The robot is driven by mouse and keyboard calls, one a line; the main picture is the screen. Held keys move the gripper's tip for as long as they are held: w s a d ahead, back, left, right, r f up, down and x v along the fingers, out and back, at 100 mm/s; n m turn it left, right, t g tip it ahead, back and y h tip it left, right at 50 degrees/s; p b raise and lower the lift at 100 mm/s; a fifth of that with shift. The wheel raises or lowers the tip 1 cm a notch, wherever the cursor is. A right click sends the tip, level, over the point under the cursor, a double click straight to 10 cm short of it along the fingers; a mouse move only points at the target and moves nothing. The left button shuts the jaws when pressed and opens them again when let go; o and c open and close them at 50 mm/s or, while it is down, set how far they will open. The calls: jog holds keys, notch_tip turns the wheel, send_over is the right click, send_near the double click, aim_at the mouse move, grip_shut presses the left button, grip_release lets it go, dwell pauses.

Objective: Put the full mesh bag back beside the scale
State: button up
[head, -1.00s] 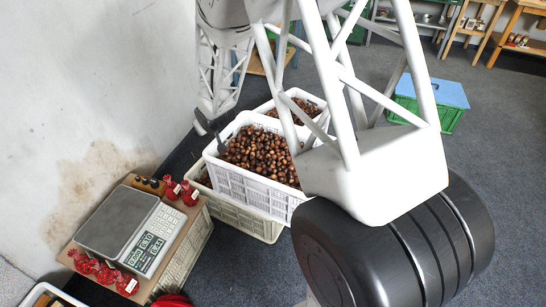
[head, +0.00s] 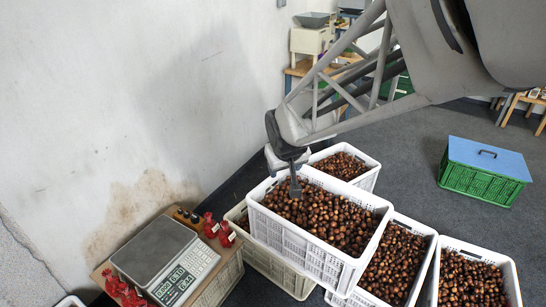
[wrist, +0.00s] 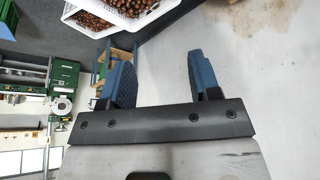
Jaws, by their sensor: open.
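A grey scale (head: 155,249) with a keypad and lit display stands on a wooden board at the lower left in the head view. Several red mesh bags (head: 122,290) with white tags lie along its left front side. Two more red mesh bags (head: 226,236) stand by its back right corner. Which bag the task means I cannot tell. The scale's plate is bare. My gripper (head: 294,185) is above the near heaped crate, right of the scale and apart from the bags. In the wrist view my gripper (wrist: 160,75) has its blue fingers apart, with nothing between them.
White crates heaped with chestnuts (head: 315,257) stand right of the scale, close to its board (head: 234,259). Small dark jars (head: 187,217) stand at the board's back edge. A wall rises behind the scale. A green crate with a blue lid (head: 485,172) is on open floor at the right.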

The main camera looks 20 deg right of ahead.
jog(key=s+r+g, duration=0.1)
jog(key=s+r, duration=0.1)
jog(key=s, duration=0.9)
jog(key=s+r+m+g, duration=0.1)
jog(key=s+r, duration=0.2)
jog(key=s, duration=0.9)
jog(key=shift+s+a+r+g, duration=0.15)
jog(key=shift+r+g, duration=0.05)
jog(key=shift+g, duration=0.2)
